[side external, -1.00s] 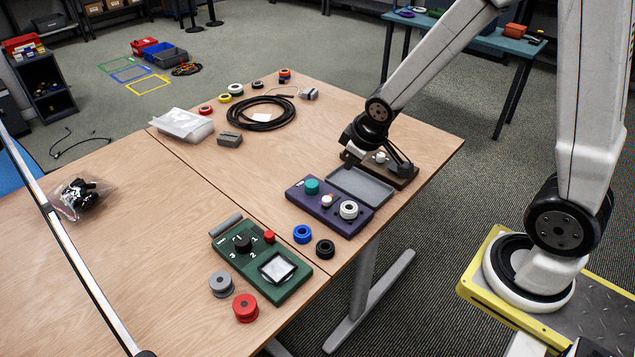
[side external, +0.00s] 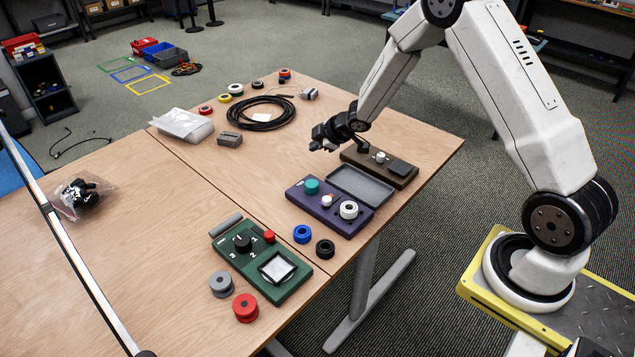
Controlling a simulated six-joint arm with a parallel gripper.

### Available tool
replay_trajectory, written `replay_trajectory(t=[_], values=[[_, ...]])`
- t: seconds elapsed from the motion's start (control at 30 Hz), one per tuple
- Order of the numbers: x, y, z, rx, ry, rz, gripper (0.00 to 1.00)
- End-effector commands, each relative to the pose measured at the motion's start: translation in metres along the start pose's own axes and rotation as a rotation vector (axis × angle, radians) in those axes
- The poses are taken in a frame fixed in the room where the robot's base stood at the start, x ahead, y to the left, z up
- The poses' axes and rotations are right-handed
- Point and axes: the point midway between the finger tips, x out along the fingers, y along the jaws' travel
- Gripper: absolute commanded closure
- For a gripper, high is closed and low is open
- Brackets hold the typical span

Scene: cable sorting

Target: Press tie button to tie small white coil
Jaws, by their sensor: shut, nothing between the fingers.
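The purple device (side external: 328,226) lies near the table's right edge. Which control is the tie button cannot be told. The white coil sits on the device's right part. My gripper (side external: 318,147) is shut and empty. It hangs above the table, behind the purple device and left of a brown device, apart from both.
The brown device (side external: 384,172) with a white knob stands behind the purple one. A green device (side external: 262,262) stands in front. Blue (side external: 302,234) and black (side external: 325,250) rings lie between them. A black cable coil (side external: 258,114) lies behind. The table's left part is mostly clear.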

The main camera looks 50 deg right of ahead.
Motion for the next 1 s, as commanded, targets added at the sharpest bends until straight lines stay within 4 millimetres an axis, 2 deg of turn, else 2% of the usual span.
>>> replay_trajectory(t=[0.1, 0.3, 1.0], values=[[0.015, 0.002, 0.007, -0.05, 0.036, -0.009, 1.0], [0.027, 0.003, 0.013, -0.099, 0.072, -0.018, 1.0], [0.033, 0.0, 0.017, -0.109, 0.08, -0.022, 1.0]])
